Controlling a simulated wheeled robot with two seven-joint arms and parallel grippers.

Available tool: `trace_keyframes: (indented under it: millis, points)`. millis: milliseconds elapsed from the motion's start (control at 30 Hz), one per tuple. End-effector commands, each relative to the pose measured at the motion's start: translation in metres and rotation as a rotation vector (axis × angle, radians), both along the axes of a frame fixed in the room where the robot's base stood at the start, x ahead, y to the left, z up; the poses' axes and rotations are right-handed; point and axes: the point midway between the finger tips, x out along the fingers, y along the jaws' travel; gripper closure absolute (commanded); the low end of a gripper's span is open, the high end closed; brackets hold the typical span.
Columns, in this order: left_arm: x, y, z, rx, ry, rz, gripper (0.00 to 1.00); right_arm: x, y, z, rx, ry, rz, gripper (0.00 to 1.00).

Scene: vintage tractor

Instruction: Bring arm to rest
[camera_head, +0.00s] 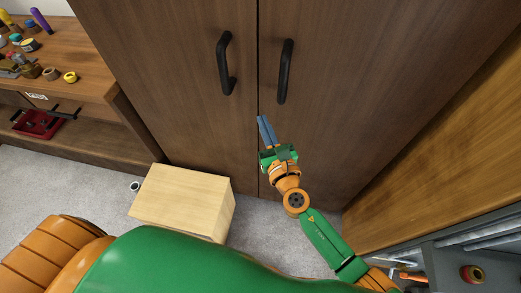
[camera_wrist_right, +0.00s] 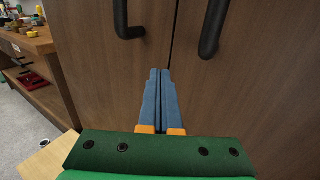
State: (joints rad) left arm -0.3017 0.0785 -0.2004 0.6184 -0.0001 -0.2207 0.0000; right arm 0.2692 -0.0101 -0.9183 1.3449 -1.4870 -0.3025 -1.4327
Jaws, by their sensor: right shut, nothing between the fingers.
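My right gripper (camera_head: 266,130) is shut and empty, its blue fingers pressed together, in front of the gap between two brown cabinet doors. It also shows in the right wrist view (camera_wrist_right: 161,85), pointing toward the doors below the handles. The left door's black handle (camera_head: 225,63) and the right door's black handle (camera_head: 285,71) are above the fingertips and apart from them. Both doors look closed. My left gripper is not in view; a large green and orange part of my own body fills the bottom left of the head view.
A light wooden box (camera_head: 184,197) stands on the grey carpet left of my right arm. A wooden shelf unit (camera_head: 100,85) with small items is at the left. A wooden panel (camera_head: 440,150) and a grey drawer (camera_head: 450,270) with tools are close at the right.

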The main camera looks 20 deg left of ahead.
Motion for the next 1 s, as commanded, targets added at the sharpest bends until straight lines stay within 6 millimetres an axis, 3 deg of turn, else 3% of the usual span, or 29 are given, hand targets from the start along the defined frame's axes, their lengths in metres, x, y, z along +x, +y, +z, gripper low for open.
trace_keyframes:
  millis: [333,467,633,667,733,833,933,1000]
  points:
    - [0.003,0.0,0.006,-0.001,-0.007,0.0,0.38,-0.066,-0.006,-0.002,0.001,0.003,0.0,1.0]
    - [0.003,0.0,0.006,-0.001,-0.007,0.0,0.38,-0.078,-0.007,-0.001,-0.001,0.001,0.0,1.0]
    - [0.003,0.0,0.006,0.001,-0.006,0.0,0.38,-0.078,-0.011,-0.009,0.012,0.037,-0.01,1.0]
    - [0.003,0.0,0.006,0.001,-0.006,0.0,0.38,-0.076,-0.015,-0.018,0.033,0.083,-0.024,1.0]
    - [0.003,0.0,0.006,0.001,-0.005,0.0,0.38,-0.07,-0.034,-0.059,0.122,0.274,-0.088,1.0]
    - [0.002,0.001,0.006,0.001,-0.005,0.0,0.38,-0.074,-0.085,-0.148,0.377,0.686,-0.306,1.0]
    - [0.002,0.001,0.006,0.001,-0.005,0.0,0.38,-0.107,-0.145,-0.232,0.723,1.06,-0.64,1.0]
    - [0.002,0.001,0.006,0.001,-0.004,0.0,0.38,-0.146,-0.186,-0.282,1.01,1.252,-0.934,1.0]
